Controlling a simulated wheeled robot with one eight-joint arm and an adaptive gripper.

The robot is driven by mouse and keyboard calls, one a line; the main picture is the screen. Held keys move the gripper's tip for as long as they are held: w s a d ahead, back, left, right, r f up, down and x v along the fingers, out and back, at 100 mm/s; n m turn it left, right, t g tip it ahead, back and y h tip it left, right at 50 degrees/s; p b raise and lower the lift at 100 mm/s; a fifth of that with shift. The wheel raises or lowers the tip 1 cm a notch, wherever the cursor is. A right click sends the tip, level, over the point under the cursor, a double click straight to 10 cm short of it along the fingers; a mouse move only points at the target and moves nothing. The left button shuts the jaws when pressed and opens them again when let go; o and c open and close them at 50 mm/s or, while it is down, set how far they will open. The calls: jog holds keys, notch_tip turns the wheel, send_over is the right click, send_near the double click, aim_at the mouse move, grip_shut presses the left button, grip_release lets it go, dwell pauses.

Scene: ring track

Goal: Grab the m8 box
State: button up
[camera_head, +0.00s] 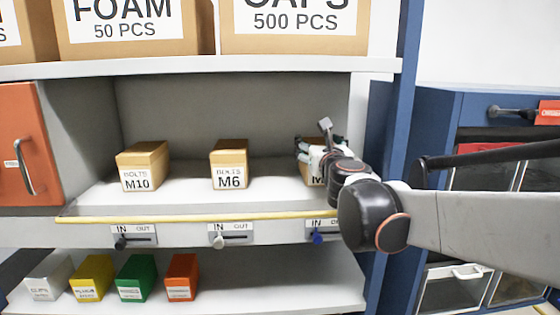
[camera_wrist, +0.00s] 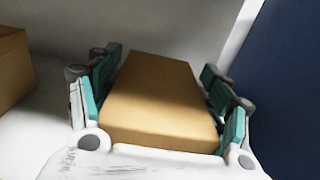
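The M8 box (camera_head: 315,174) is a small tan carton at the right end of the middle shelf. Its label shows an "M" and is partly hidden by my wrist. In the wrist view its tan top (camera_wrist: 160,95) fills the space between the fingers. My gripper (camera_head: 321,148) is over the box, with one teal-padded finger along each side. In the wrist view my gripper (camera_wrist: 163,95) looks open, with narrow gaps beside the box. Firm contact on either side cannot be made out.
The M6 box (camera_head: 229,168) and M10 box (camera_head: 142,168) stand to the left on the same shelf. A yellow strip (camera_head: 200,218) runs along its front edge. A blue upright (camera_head: 378,130) is close on the right. Large cartons (camera_head: 295,44) sit above; coloured bins (camera_head: 137,279) sit below.

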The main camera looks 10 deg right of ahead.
jog(key=shift+c, duration=0.9)
jog(key=shift+r, duration=0.1)
